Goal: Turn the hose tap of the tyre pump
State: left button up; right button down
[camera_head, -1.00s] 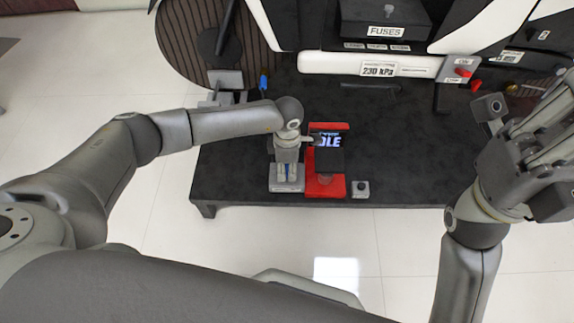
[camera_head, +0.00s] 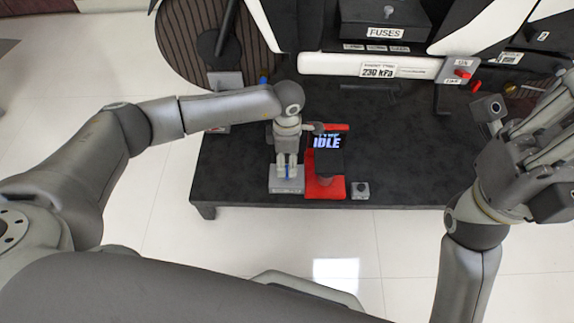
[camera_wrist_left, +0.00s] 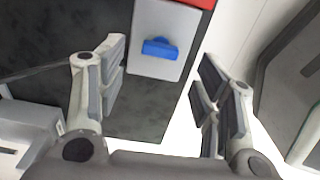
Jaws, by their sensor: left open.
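The tyre pump is a red unit (camera_head: 325,188) near the front edge of the dark bench, with a screen reading IDLE (camera_head: 327,142). Left of it is a grey block (camera_head: 275,186) that bears the blue hose tap (camera_head: 287,179). My left gripper (camera_head: 287,168) points down at this block. In the left wrist view the blue tap handle (camera_wrist_left: 159,48) lies crosswise on the grey plate, in the gap between the open fingers (camera_wrist_left: 163,62). No finger visibly touches it; the height gap is unclear. My right gripper (camera_head: 535,150) is at the right, its fingertips unclear.
A small grey box with a black knob (camera_head: 360,190) stands right of the pump. A white bar labelled 230 kPa (camera_head: 378,70) and a FUSES box (camera_head: 385,18) are behind.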

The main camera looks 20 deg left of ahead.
aim_at(287, 171)
pick_arm(q)
notch_tip(287, 171, up, 7)
dwell(0.3)
dwell(0.4)
